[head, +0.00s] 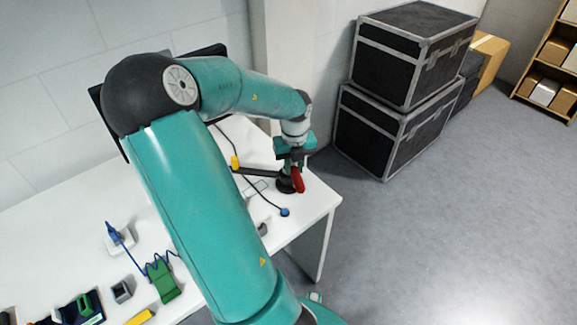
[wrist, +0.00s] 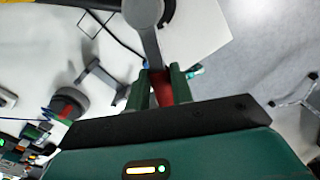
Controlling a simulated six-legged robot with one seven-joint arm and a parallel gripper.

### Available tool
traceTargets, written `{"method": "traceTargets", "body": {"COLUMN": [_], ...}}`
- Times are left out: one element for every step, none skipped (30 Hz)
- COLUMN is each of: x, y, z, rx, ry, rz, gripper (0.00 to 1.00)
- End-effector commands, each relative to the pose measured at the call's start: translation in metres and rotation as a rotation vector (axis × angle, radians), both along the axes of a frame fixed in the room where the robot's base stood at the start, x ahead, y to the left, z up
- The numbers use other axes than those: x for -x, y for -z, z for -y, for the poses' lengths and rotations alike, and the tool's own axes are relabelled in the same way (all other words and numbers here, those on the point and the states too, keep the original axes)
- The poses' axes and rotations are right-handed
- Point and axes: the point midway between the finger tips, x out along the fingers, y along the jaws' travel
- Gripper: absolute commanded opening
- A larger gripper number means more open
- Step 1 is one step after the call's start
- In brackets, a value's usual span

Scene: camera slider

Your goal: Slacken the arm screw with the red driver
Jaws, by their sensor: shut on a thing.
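My gripper (wrist: 160,88) is shut on the red driver, whose red handle (wrist: 163,88) shows between the two green fingers in the wrist view. In the head view the red driver (head: 298,180) hangs below my gripper at the right end of the white table. It is beside a dark round part (head: 284,186) joined to a black bar (head: 256,171) with a yellow end. The driver's tip and the arm screw cannot be made out.
The white table (head: 325,205) ends just right of my gripper. A cable with a blue end (head: 284,212) lies in front. Black cases (head: 400,120) stand on the floor behind right.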

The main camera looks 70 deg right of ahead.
Motion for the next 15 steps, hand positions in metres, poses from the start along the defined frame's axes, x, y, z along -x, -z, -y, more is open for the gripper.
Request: {"method": "traceTargets", "body": {"x": [0.0, 0.0, 0.0, 0.0, 0.0, 0.0, 0.0, 0.0, 0.0, 0.0, 0.0, 0.0, 0.0, 0.0001, 0.0001], "y": [-0.0002, -0.0002, -0.0002, -0.0002, -0.0002, -0.0003, -0.0005, -0.0008, -0.0014, -0.0019, -0.0024, -0.0029, -0.0032, -0.0033, -0.0033], "z": [0.0001, 0.0001, 0.0001, 0.0001, 0.0001, 0.0001, 0.0001, 0.0002, 0.0002, 0.0002, 0.0002, 0.0002, 0.0002, 0.0002, 0.0002], "rx": [0.0, 0.0, 0.0, 0.0, 0.0, 0.001, 0.001, 0.001, 0.001, 0.001, 0.001, 0.001, 0.001, 0.001, 0.001], "ry": [0.0, 0.0, 0.0, 0.0, 0.0, 0.0, 0.0, 0.0, 0.0, 0.0, 0.0, 0.0, 0.0, 0.0, 0.0], "rz": [0.0, 0.0, 0.0, 0.0, 0.0, 0.001, 0.001, 0.001, 0.001, 0.001, 0.001, 0.001, 0.001, 0.001, 0.001], "gripper": [0.0, 0.0, 0.0, 0.0, 0.0, 0.0, 0.0, 0.0, 0.0, 0.0, 0.0, 0.0, 0.0, 0.0, 0.0]}}
